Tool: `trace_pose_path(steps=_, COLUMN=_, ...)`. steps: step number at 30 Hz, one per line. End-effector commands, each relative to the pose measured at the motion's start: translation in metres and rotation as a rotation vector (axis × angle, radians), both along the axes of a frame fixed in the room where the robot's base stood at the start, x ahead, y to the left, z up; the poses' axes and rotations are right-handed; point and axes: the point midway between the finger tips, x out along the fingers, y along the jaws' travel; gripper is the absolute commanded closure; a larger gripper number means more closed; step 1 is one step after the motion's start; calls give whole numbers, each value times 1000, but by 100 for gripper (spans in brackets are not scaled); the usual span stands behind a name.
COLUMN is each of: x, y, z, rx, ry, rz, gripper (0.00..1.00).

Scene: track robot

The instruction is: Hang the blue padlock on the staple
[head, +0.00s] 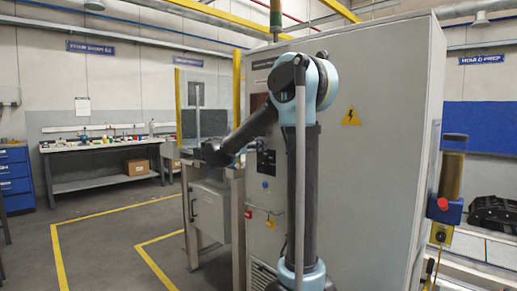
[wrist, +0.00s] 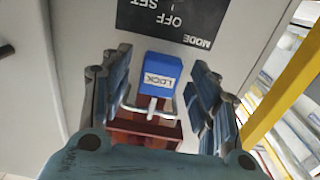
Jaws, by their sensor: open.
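The blue padlock (wrist: 160,72), with a white LOCK label, is in the middle of the wrist view, its metal shackle (wrist: 150,108) toward the bottom of the picture. The shackle lies over or against a red bracket-like piece (wrist: 165,133); I cannot tell whether it is hooked there. My gripper (wrist: 160,97) is open, with one blue-padded finger on each side of the padlock and gaps between. In the head view my arm reaches left to the cabinet front, where the padlock cannot be made out. I cannot pick out the staple with certainty.
A black MODE plate (wrist: 172,20) is on the pale panel just beyond the padlock. A yellow bar (wrist: 285,85) runs along the right. The large grey cabinet (head: 375,150) stands beside my arm.

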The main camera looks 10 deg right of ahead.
Motion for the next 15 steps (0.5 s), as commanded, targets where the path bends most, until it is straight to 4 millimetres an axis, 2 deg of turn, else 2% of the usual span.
trace_pose_path(steps=9, x=-32, y=47, z=-1, rx=0, ry=0, rz=4, gripper=45)
trace_pose_path(steps=15, x=-47, y=68, z=-1, rx=-1, ry=1, rz=2, gripper=45)
